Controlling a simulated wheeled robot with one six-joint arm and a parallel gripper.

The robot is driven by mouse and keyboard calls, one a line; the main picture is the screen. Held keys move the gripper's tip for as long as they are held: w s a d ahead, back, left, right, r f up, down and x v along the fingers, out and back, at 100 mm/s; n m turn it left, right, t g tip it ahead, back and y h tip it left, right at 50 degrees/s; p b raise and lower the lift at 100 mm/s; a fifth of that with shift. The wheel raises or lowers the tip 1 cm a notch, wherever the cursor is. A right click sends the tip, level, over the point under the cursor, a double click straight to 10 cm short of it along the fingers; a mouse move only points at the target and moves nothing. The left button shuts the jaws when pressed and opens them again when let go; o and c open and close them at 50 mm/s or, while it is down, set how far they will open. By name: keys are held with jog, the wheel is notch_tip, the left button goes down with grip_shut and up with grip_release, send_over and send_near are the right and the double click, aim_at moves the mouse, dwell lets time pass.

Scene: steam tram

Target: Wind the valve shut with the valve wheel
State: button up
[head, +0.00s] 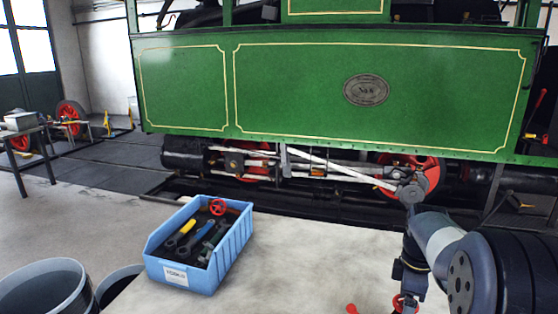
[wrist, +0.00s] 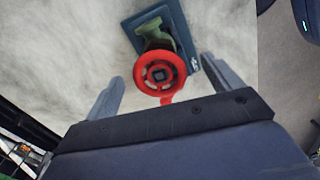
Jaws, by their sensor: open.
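A red valve wheel (wrist: 155,84) with a dark square at its centre shows in the wrist view, in front of a green valve body (wrist: 154,33) on a dark blue plate (wrist: 190,62). My gripper (wrist: 163,72) is open, its fingers on either side of the wheel with gaps. A red part (wrist: 168,99) shows just below the wheel. In the head view the wheel (head: 403,302) is partly visible under my wrist at the bottom edge. The valve body is hidden there.
A blue bin (head: 181,275) with tools and another small red wheel (head: 217,207) stands left on the pale surface. A red knob (head: 351,309) shows at the bottom edge. Dark buckets (head: 45,290) stand at lower left. The green tram (head: 300,90) is behind.

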jog(key=shift+r+p, duration=2.3)
jog(key=shift+r, duration=0.2)
